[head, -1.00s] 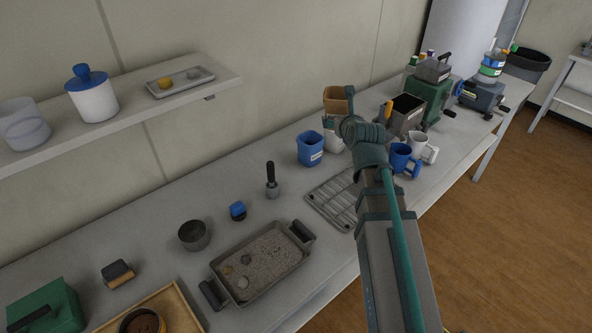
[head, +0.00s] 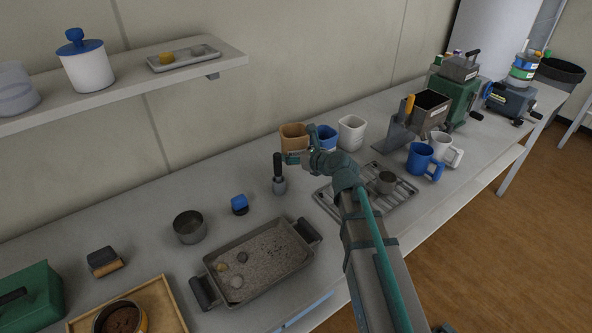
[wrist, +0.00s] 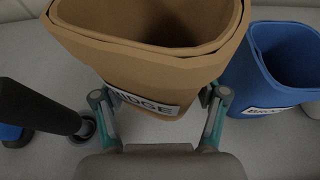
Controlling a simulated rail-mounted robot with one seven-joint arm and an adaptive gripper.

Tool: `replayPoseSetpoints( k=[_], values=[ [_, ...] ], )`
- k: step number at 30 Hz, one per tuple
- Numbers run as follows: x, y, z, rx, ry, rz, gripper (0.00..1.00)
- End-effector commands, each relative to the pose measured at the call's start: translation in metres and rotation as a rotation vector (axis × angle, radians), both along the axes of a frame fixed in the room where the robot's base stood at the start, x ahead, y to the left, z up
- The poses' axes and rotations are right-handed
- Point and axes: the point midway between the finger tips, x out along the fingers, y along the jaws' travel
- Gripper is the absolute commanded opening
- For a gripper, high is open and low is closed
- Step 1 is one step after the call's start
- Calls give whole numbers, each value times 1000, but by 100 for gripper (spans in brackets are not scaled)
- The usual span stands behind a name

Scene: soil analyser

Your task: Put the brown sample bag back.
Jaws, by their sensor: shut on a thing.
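The brown sample bag (head: 293,136) is upright and open at the top, at the back of the bench near the wall. Its label, partly hidden, seems to read "RIDGE" in the wrist view (wrist: 150,104). My gripper (wrist: 160,96) is shut on it, one finger at each side of the labelled face. In the head view my gripper (head: 299,157) is in front of the bag. The blue bag (head: 326,137) is just to its right, also close by in the wrist view (wrist: 275,75). I cannot tell whether the brown bag's base touches the bench.
A white bag (head: 351,132) stands right of the blue one. A black-handled tool (head: 279,175) stands close to my gripper's left. A soil tray (head: 255,262) is in front. The bench's back left is clear.

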Motion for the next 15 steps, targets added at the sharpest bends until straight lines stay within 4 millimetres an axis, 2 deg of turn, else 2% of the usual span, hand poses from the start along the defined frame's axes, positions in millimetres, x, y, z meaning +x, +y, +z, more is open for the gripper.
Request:
replayPoseSetpoints(
  k=[3, 10, 15],
  values=[
    [0, 0, -16, 0, 1, -2, 30],
    [0, -1, -30, -1, 0, -2, 30],
    [0, -1, -52, 1, 2, -3, 30]
  ],
)
